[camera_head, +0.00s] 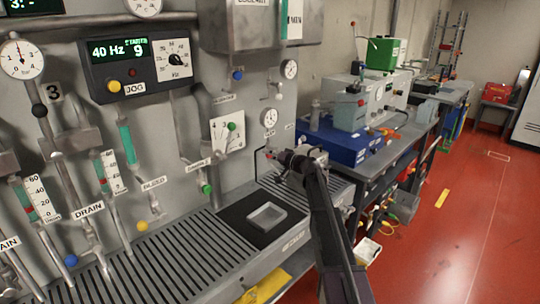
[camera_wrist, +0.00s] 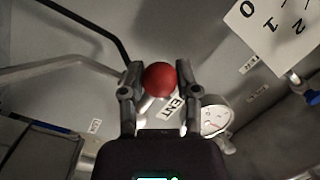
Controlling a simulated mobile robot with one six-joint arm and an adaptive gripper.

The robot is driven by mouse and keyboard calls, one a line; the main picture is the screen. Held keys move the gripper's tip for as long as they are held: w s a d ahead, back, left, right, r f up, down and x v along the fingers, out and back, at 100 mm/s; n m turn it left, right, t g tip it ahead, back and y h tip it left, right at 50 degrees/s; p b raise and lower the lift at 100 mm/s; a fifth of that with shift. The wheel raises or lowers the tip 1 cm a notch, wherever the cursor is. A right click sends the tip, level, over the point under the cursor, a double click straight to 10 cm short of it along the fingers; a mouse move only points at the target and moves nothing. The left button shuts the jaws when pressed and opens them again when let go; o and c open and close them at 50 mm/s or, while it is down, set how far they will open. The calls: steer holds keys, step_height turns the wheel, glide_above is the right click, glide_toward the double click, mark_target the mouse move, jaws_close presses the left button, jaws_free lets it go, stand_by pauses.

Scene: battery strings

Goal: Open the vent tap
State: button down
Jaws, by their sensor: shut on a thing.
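The vent tap's red ball knob (camera_wrist: 159,79) sits between my two fingers in the wrist view. My gripper (camera_wrist: 159,72) is shut on it, with one fingertip at each side. A label (camera_wrist: 173,107) ending in "ENT" shows just below the ball, its first part hidden. In the head view my gripper (camera_head: 274,155) is at the panel, above the right end of the slatted bench. The knob is mostly hidden by my gripper there, and how far the tap is turned I cannot tell.
A round gauge (camera_wrist: 215,115) is close to my right finger. A blue box (camera_head: 340,146) stands right of my gripper. Several pipes with coloured knobs line the panel at left.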

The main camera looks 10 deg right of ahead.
steer(key=f+n, duration=0.1)
steer(key=n, duration=0.3)
steer(key=shift+w+d+f+h, duration=0.15)
steer(key=shift+w+f+h, duration=0.05)
steer(key=shift+f+h, duration=0.2)
steer(key=shift+w+d+f+n+h+b, duration=0.2)
steer(key=shift+w+d+f+n+h, duration=0.25)
steer(key=shift+n, duration=1.2)
steer(key=shift+w+d+f+n+h+b, duration=0.35)
steer(key=shift+d+f+n, duration=0.2)
steer(key=shift+n, duration=1.05)
steer(key=shift+w+d+f+n+h+b, duration=0.1)
steer(key=shift+w+d+f+n+h, duration=0.35)
steer(key=shift+n, duration=1.2)
steer(key=shift+s+d, duration=0.1)
steer(key=shift+c, duration=1.7)
jaws_free()
